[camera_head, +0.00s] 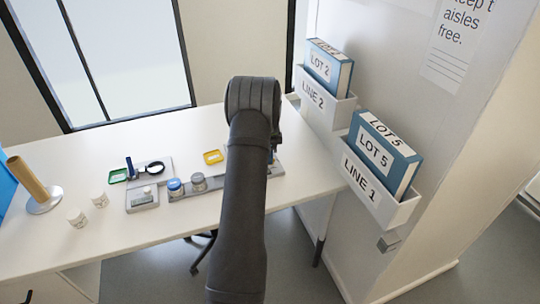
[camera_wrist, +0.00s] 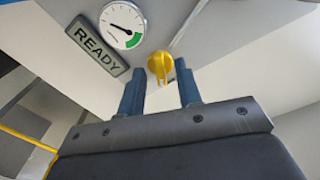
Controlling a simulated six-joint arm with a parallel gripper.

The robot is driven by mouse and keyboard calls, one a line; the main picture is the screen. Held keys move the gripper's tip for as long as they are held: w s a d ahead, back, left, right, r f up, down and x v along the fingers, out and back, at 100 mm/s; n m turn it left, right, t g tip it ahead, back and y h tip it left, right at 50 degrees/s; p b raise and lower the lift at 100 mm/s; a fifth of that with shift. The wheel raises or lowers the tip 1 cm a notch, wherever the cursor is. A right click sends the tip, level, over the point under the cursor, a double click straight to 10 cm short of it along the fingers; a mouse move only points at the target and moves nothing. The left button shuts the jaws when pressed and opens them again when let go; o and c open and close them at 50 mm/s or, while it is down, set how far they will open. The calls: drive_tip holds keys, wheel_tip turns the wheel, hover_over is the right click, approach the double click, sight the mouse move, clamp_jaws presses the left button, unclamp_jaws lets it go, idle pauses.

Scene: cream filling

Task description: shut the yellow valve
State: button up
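The yellow valve (camera_wrist: 160,62) shows in the wrist view as a knob on a pale surface, with a pale pipe or bar running off to its upper right. My gripper (camera_wrist: 159,80) is open, its two blue-grey fingers apart and nothing seen between them. The valve appears between the fingertips, a little beyond them; contact is not visible. In the head view my dark arm reaches over the table and hides the gripper; I cannot make out the valve there.
A round gauge (camera_wrist: 122,25) with a green sector and a READY sign (camera_wrist: 96,45) sit left of the valve. On the white table (camera_head: 80,245) stand cups, a brown cylinder (camera_head: 30,180) and a grey holder with jars (camera_head: 180,191). Wall bins with LOT boxes (camera_head: 385,155) stand right.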

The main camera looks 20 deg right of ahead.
drive_tip(key=shift+f, duration=0.15)
drive_tip(key=shift+c, duration=0.4)
clamp_jaws()
drive_tip(key=shift+n, duration=2)
drive_tip(key=shift+o, duration=0.4)
unclamp_jaws()
